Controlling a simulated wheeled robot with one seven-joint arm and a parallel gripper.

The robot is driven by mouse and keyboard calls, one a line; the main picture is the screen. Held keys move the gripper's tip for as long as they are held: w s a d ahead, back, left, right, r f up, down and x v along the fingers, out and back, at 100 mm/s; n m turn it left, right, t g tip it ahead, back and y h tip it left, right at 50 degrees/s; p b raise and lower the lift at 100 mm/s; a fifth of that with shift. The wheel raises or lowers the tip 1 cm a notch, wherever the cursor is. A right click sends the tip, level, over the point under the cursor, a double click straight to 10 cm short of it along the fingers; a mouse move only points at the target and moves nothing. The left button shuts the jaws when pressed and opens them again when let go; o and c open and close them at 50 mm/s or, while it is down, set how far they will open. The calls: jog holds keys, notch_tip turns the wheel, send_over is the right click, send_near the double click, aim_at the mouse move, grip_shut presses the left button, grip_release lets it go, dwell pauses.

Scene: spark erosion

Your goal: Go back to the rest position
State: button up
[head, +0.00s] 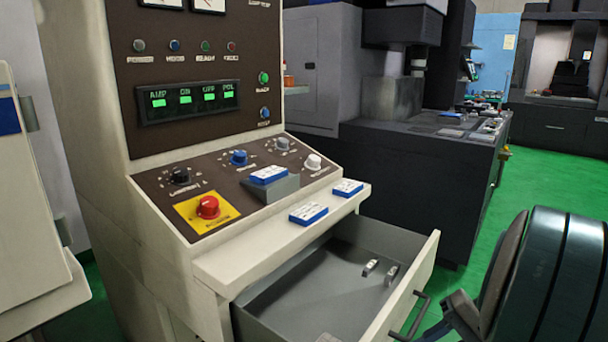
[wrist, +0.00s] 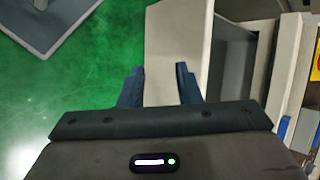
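My arm is at the right edge of the head view, with part of my gripper (head: 462,312) beside the handle (head: 412,318) of the open drawer (head: 415,285). In the wrist view my gripper (wrist: 160,75) has its two dark fingers apart, with nothing held between them. The pale drawer front (wrist: 178,45) lies beyond and between the fingers in that view. I cannot tell the exact gap between fingers and drawer. The handle is not clear in the wrist view.
Small pieces (head: 371,266) lie in the drawer. A dark machine (head: 420,165) stands behind.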

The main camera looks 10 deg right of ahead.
jog(key=s+a+r+n+h+p, duration=0.1)
jog(key=a+r+n+h+p, duration=0.5)
jog(key=a+r+p, duration=0.6)
jog(key=a+h, duration=0.2)
jog(key=a, duration=0.2)
jog(key=shift+s+r+t+h, duration=0.25)
jog(key=shift+r+t+h, duration=0.05)
jog(key=shift+r+h, duration=0.1)
jog(key=shift+d, duration=0.1)
